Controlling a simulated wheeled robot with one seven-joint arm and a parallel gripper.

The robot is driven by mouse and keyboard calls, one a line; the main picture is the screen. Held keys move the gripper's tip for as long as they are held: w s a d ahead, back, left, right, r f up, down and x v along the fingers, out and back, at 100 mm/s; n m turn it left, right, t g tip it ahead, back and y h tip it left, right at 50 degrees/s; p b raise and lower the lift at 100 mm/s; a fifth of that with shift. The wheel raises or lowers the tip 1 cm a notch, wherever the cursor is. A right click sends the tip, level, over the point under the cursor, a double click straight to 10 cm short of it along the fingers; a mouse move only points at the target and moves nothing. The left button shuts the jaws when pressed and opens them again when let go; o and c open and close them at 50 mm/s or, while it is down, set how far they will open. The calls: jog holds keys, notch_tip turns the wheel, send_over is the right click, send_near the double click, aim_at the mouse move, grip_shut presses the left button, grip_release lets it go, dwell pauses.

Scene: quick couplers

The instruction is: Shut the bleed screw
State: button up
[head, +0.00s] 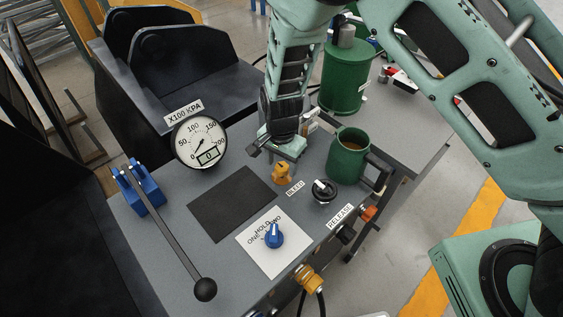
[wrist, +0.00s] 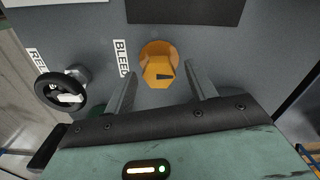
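The bleed screw is an orange-yellow knob (head: 281,174) with a BLEED label beside it on the grey bench top. In the wrist view the screw (wrist: 158,66) has a hexagonal head with a short dark mark pointing right. My gripper (head: 279,153) is just above and behind the screw in the head view. In the wrist view my gripper (wrist: 163,78) is open, with one finger left and one right of the screw head and clear gaps on both sides. The fingers hold nothing.
A black release knob (head: 324,191) and a green mug (head: 348,157) stand close to the right. A gauge (head: 201,143) reading 0, a dark mat (head: 232,204), a blue knob (head: 274,236) and a blue-based lever (head: 170,232) are to the left or front. A green canister (head: 344,80) stands behind.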

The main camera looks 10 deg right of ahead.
aim_at(281, 167)
notch_tip(281, 167, up, 17)
jog(key=b, duration=0.2)
jog(key=shift+r, duration=0.2)
dwell(0.4)
dwell(0.4)
